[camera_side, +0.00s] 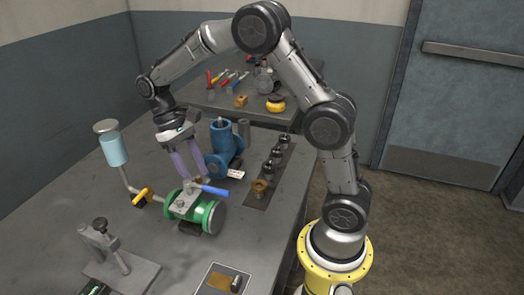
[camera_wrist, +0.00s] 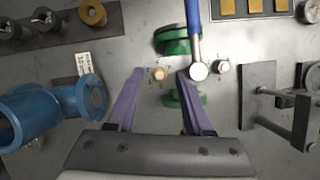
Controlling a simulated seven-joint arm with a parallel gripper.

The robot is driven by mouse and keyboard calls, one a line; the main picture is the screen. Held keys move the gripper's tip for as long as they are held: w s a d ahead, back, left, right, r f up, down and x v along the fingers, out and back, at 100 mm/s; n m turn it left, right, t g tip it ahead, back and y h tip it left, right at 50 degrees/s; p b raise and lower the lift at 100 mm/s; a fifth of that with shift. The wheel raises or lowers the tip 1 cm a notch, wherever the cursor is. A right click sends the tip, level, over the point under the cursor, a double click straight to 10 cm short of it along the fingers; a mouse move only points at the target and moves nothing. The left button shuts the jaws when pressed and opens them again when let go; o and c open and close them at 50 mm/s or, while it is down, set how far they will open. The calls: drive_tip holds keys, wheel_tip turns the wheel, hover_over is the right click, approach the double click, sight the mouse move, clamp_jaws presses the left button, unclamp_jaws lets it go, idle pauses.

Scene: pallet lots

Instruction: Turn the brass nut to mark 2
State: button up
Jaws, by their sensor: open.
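The small brass nut (camera_wrist: 160,74) sits on the plate of the green valve body (camera_side: 206,214), near its blue lever (camera_side: 214,190). In the wrist view it lies between the tips of my two purple fingers, with a gap on each side. My gripper (camera_side: 197,177) is open, pointing down above the back of the valve. A second, paler nut (camera_wrist: 222,66) sits to the right of the lever's round hub (camera_wrist: 198,71) in the wrist view. Marks around the brass nut are too small to read.
A blue valve (camera_side: 222,146) stands close behind my gripper. A dark strip (camera_side: 255,201) with several fittings, one brass-coloured (camera_side: 260,187), lies to the right. A cup on a bent pipe (camera_side: 112,148) rises at left. A grey clamp stand (camera_side: 118,262) is at front left.

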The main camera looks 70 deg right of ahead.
drive_tip(key=m+y, duration=0.1)
drive_tip(key=m, duration=0.2)
drive_tip(key=shift+s+d, duration=0.1)
drive_tip(key=shift+d, duration=0.1)
drive_tip(key=m, duration=0.2)
drive_tip(key=m+t+y, duration=0.1)
drive_tip(key=m, duration=0.2)
drive_tip(key=shift+s+d+t+y, duration=0.15)
drive_tip(key=shift+t+y, duration=0.15)
drive_tip(key=m+t, duration=0.1)
drive_tip(key=m, duration=0.2)
drive_tip(key=shift+s+y, duration=0.15)
drive_tip(key=shift+y, duration=0.15)
drive_tip(key=m+t, duration=0.1)
drive_tip(key=m, duration=0.3)
drive_tip(key=shift+s+t, duration=0.15)
drive_tip(key=shift+t, duration=0.25)
drive_tip(key=v, duration=1.4)
drive_tip(key=s+a+r+n+t+h, duration=0.2)
drive_tip(key=s+a+r+n, duration=0.25)
drive_tip(key=s+a, duration=0.45)
drive_tip(key=s+f+n+t+h, duration=0.1)
drive_tip(key=s+f+n+t, duration=0.1)
drive_tip(key=s+f+n, duration=0.3)
drive_tip(key=shift+s+d+f+n+t+h, duration=0.2)
drive_tip(key=shift+s+d+n+t+h, duration=0.15)
drive_tip(key=shift+s+n, duration=1.6)
